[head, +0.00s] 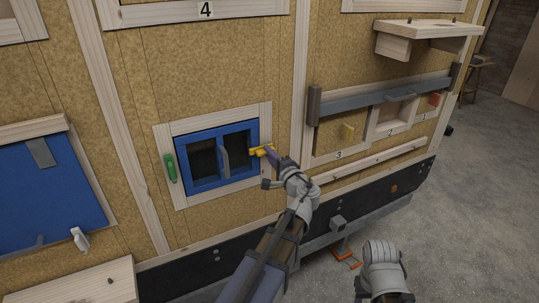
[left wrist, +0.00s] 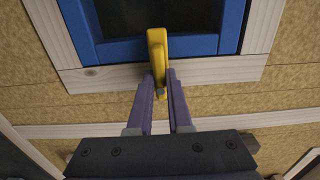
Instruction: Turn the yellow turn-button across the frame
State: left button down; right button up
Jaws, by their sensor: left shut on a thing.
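The yellow turn-button (head: 257,152) sits on the right side of the pale wooden frame around the small blue-framed window (head: 190,181). In the left wrist view the turn-button (left wrist: 157,45) reaches from the pale frame over the edge of the blue window frame (left wrist: 200,44). My left gripper (head: 268,153) is at its outer end. In the left wrist view the two purple fingers (left wrist: 161,78) are shut on that end, one on each side. My right arm shows at the lower right of the head view, but its fingers do not show.
A green turn-button (head: 170,167) stands upright on the left side of the same frame. A grey handle (head: 225,157) is on the window. To the right are a grey bar (head: 385,98) and numbered bays. A pale ledge (head: 370,162) runs below them.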

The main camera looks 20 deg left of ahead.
pick_arm(q)
jog(key=c, duration=0.8)
grip_release()
jog(key=shift+c, duration=0.2)
jog(key=v, duration=0.8)
jog(key=s+d+f+n+g+h+b, duration=0.1)
jog(key=s+d+f+n+g+h, duration=0.2)
jog(key=f, duration=0.7)
jog(key=s+d+f+g+h+b, duration=0.2)
jog(key=s+d+f+g+h, duration=0.6)
jog(key=s+d+f, duration=0.7)
jog(key=s+d+h, duration=0.2)
jog(key=d, duration=0.1)
jog(key=shift+n, duration=0.3)
